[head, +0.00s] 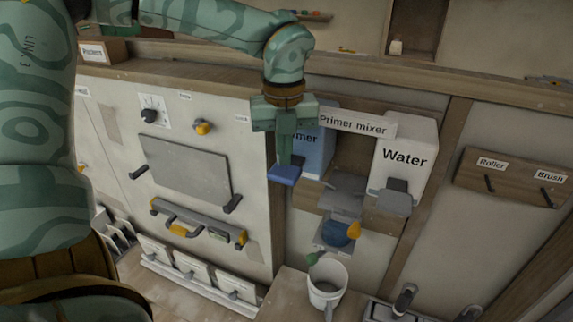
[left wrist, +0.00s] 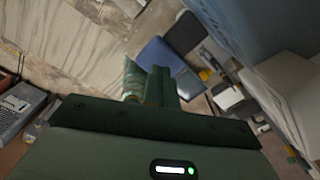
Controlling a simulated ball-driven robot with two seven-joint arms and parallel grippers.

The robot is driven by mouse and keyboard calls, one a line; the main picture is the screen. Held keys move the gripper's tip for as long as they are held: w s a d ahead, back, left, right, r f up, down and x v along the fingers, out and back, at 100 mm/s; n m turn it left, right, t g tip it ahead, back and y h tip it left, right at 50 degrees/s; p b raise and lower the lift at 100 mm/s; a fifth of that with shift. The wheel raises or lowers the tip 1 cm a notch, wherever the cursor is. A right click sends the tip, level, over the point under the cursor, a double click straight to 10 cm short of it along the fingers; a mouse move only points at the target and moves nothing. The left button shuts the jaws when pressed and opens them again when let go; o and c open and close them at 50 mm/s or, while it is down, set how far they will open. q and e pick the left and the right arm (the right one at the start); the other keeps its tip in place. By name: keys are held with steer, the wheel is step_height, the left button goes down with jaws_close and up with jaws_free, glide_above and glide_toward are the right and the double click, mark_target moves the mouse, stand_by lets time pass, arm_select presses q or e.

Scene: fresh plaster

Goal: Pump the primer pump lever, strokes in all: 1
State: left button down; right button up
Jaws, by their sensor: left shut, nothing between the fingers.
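The primer pump lever ends in a flat blue paddle (head: 284,175), sticking out in front of the blue primer tank (head: 319,155) of the primer mixer. In the left wrist view the blue paddle (left wrist: 158,62) lies just beyond my fingertips. My left gripper (head: 285,158) is shut and empty, pointing down, with its fingertips directly above the paddle in the picture. The fingers (left wrist: 148,85) also show in the left wrist view. I cannot tell whether they touch the paddle. The fingers hide part of the tank and its label. My right gripper is not in view.
The white Water tank (head: 404,155) with its grey paddle (head: 390,200) stands to the right. Below the mixer are a blue round part (head: 335,234) with a yellow knob and a white bucket (head: 327,284). A wall panel with knobs and handles (head: 183,170) is left.

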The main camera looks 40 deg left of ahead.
arm_select(q)
steer(key=shift+r, duration=0.1)
step_height(320, 180, up, 5)
steer(key=shift+f+p, duration=0.1)
steer(key=shift+p, duration=1.15)
